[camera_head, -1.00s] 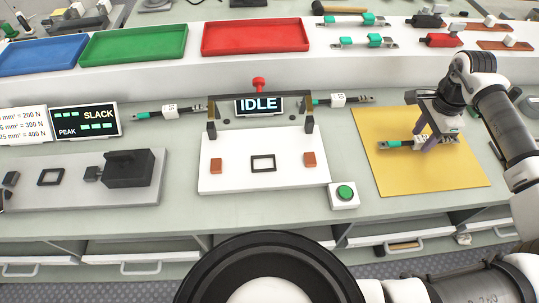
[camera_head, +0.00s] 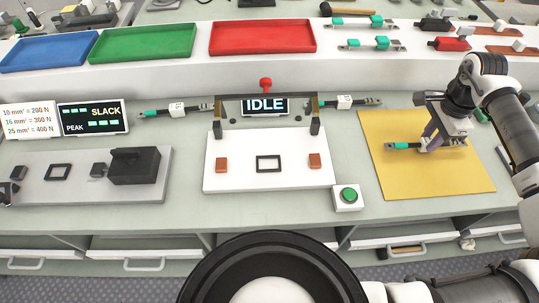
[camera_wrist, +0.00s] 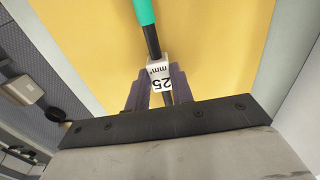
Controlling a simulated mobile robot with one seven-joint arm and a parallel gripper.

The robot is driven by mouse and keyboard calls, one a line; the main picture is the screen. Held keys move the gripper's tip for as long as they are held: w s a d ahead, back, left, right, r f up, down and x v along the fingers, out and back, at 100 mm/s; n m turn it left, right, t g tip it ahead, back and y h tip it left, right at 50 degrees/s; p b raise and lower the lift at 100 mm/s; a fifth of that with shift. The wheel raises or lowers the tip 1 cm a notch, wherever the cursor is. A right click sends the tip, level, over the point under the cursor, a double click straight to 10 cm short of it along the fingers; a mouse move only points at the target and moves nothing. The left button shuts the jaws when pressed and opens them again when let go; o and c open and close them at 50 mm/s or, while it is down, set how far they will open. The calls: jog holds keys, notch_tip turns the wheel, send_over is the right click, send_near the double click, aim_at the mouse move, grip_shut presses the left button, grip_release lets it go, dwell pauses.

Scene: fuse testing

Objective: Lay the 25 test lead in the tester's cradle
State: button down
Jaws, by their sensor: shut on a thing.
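The 25 test lead (camera_head: 404,146) is over the yellow mat (camera_head: 425,178), with a green sleeve and a metal lug at its left end. In the wrist view its white "25 mm²" tag (camera_wrist: 160,77) sits between the fingers, and the green sleeve (camera_wrist: 144,12) extends away. My gripper (camera_head: 432,138) is shut on the lead near the tag; its fingers (camera_wrist: 158,92) also show in the wrist view. I cannot tell whether the lead is clear of the mat. The tester (camera_head: 268,178) is a white plate with two brown blocks, a black frame outline and an "IDLE" display.
Two other leads (camera_head: 176,110) (camera_head: 344,102) lie left and right of the display. A green button box (camera_head: 347,197) stands at the plate's front right. A grey fixture (camera_head: 90,178) is on the left. Blue, green and red trays (camera_head: 262,38) stand on the raised back shelf.

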aim_at(429, 141)
jog(key=shift+r+p, duration=0.85)
jog(key=shift+r, duration=1.35)
jog(key=shift+a, duration=0.1)
